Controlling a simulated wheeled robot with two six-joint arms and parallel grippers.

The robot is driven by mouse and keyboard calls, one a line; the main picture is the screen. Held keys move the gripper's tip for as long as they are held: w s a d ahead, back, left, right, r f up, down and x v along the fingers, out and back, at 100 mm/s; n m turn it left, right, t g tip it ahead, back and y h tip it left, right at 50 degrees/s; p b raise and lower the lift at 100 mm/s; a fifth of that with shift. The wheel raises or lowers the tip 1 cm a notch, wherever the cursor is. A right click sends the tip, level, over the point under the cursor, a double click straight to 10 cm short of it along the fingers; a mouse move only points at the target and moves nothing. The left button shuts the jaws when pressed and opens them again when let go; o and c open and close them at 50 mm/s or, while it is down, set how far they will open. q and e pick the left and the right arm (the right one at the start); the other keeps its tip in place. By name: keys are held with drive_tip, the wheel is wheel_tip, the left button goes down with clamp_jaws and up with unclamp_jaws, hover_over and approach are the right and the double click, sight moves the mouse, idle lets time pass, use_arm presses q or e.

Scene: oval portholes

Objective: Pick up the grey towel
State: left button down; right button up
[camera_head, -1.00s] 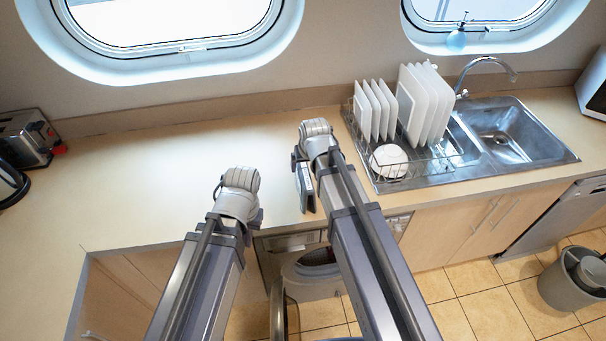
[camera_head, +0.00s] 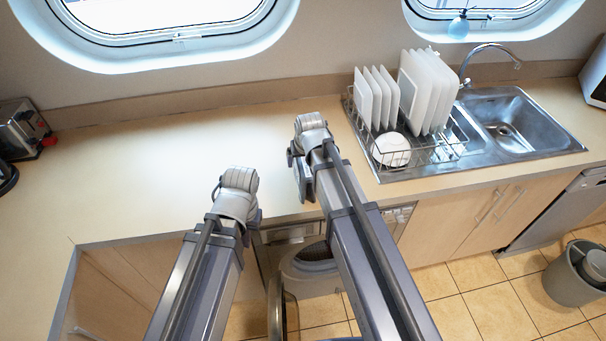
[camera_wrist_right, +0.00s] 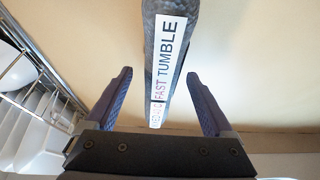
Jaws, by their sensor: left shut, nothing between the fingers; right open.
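No grey towel can be made out for certain in the head view. In the right wrist view a long grey mottled thing (camera_wrist_right: 150,60) with a white label reading "FAST TUMBLE" runs from the top edge down between my fingers. I cannot tell for certain that it is the towel, or how far beyond the fingertips it lies. My right gripper (camera_wrist_right: 160,85) is open, with one finger on each side of it in the picture; in the head view it hangs at the counter's front edge (camera_head: 302,180). My left gripper (camera_head: 256,222) is shut and empty, largely hidden behind its wrist.
A counter (camera_head: 140,180) runs along the wall, clear in the middle. A dish rack (camera_head: 437,152) with plates and a bowl stands right, beside a sink (camera_head: 520,125). A toaster (camera_head: 22,128) stands left. A machine with an open round door (camera_head: 280,310) is below; a bin (camera_head: 568,280) stands right.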

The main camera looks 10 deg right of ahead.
drive_tip(key=shift+b+x, duration=0.35)
drive_tip(key=shift+x, duration=0.55)
drive_tip(key=shift+r, duration=0.1)
drive_tip(key=shift+c, duration=0.4)
clamp_jaws()
